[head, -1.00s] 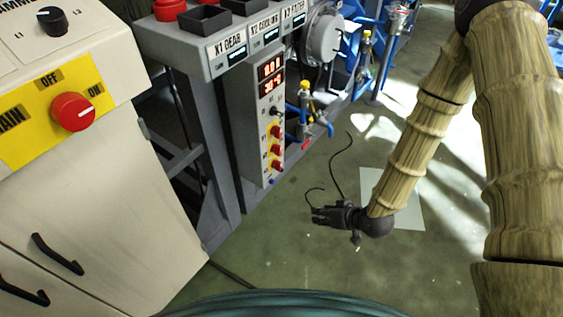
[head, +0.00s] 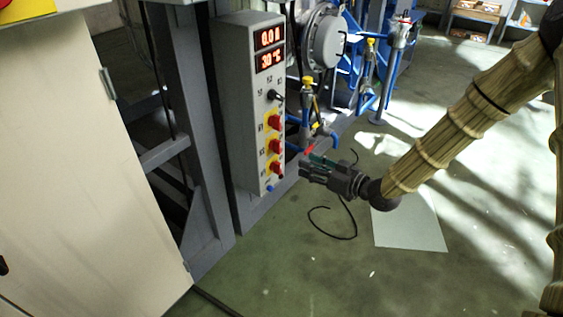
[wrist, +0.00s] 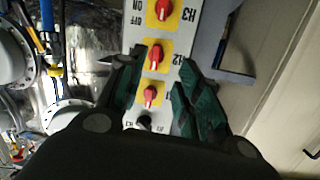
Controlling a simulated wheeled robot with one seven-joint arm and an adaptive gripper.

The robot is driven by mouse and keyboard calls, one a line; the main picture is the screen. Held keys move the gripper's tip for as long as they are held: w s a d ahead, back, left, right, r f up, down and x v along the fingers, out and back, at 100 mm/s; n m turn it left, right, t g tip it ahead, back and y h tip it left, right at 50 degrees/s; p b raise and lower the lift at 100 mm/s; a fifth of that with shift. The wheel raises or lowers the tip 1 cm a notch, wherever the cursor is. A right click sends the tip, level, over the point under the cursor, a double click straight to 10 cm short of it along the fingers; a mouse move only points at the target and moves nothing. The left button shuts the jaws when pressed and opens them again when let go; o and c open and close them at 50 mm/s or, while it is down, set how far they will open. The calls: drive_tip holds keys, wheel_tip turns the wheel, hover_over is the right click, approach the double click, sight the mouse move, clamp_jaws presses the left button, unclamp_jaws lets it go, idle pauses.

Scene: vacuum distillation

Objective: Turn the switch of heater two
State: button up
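The heater panel (head: 247,110) is a tall grey box with red digits at the top and a column of red rotary switches on yellow plates. The middle red switch (head: 274,147), labelled H2 in the wrist view (wrist: 155,55), is heater two's. It lies between the H3 switch (wrist: 162,11) and the H1 switch (wrist: 150,95). My gripper (head: 304,167) is just right of the panel's lower part in the head view, apparently clear of the switches. In the wrist view my gripper (wrist: 172,56) is open and empty, its green-padded fingers framing the H2 and H1 switches.
A black knob (head: 274,95) sits above the red switches and a blue button (head: 269,188) below them. Blue pipes and a yellow-topped valve (head: 308,84) stand close right of the panel. A pale cabinet (head: 85,160) is at left. The floor in front is open.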

sight(276, 146)
drive_tip(key=w+a+r+n+y+b, duration=0.1)
drive_tip(key=w+a+n+y+b, duration=0.1)
drive_tip(key=w+a+b, duration=0.6)
drive_tip(key=shift+w+a+r, duration=0.15)
drive_tip(key=shift+w+a, duration=0.05)
drive_tip(key=shift+a, duration=0.25)
idle(0.3)
clamp_jaws()
